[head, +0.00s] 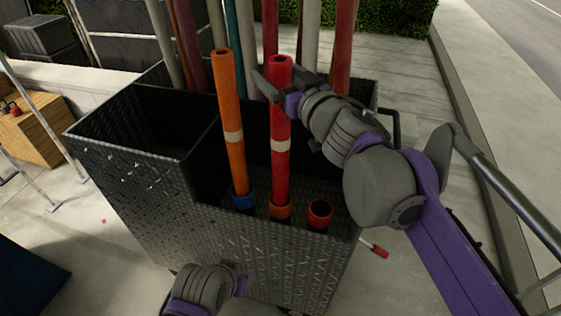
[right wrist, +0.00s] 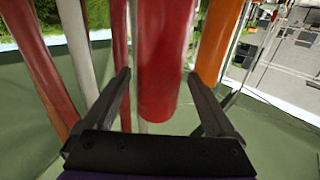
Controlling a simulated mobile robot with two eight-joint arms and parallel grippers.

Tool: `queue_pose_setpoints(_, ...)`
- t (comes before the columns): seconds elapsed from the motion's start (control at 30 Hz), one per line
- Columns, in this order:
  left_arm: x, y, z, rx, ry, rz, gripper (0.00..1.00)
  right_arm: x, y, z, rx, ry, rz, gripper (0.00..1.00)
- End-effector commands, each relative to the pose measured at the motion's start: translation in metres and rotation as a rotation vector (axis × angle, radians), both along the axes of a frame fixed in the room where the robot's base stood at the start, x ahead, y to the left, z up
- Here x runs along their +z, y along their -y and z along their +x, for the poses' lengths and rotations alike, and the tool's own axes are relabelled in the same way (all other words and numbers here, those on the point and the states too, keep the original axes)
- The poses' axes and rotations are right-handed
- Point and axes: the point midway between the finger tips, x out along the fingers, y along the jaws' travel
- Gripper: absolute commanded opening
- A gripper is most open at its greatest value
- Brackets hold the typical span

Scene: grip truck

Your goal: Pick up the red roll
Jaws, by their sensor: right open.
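The red roll (head: 280,125) stands upright in the dark metal bin, with a pale band around its middle and its foot in an orange ring holder (head: 280,209). My right gripper (head: 279,77) is open at the upper part of the roll, just below its top end. In the right wrist view the red roll (right wrist: 164,60) stands between the two spread fingers of this gripper (right wrist: 159,80), with a gap visible on each side. My left gripper is not in view; only part of my left arm shows at the bottom of the head view.
An orange roll (head: 231,120) stands close to the left, in a blue holder (head: 245,201). A red holder (head: 320,214) to the right is empty. Several tall poles (head: 343,45) stand behind. The bin (head: 135,150) has raised walls, and its left compartment looks empty.

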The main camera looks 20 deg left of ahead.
Motion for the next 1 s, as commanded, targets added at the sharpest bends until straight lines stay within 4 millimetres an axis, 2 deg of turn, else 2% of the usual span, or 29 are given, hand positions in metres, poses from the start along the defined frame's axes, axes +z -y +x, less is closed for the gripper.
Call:
queue_pose_setpoints(0.03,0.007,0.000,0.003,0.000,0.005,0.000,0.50,0.005,-0.006,0.006,0.000,0.003,0.000,0.91)
queue_pose_setpoints(0.17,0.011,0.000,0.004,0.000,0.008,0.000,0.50,0.003,-0.015,0.015,0.000,0.001,0.000,0.91)
queue_pose_setpoints(0.43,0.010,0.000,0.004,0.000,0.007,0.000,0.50,0.001,-0.016,0.017,-0.001,0.000,0.000,0.91)
queue_pose_setpoints(0.93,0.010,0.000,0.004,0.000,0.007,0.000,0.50,0.001,-0.016,0.017,-0.001,0.000,0.000,0.01)
queue_pose_setpoints(1.0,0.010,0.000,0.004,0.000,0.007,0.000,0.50,0.001,-0.016,0.017,-0.001,0.000,0.000,0.00)
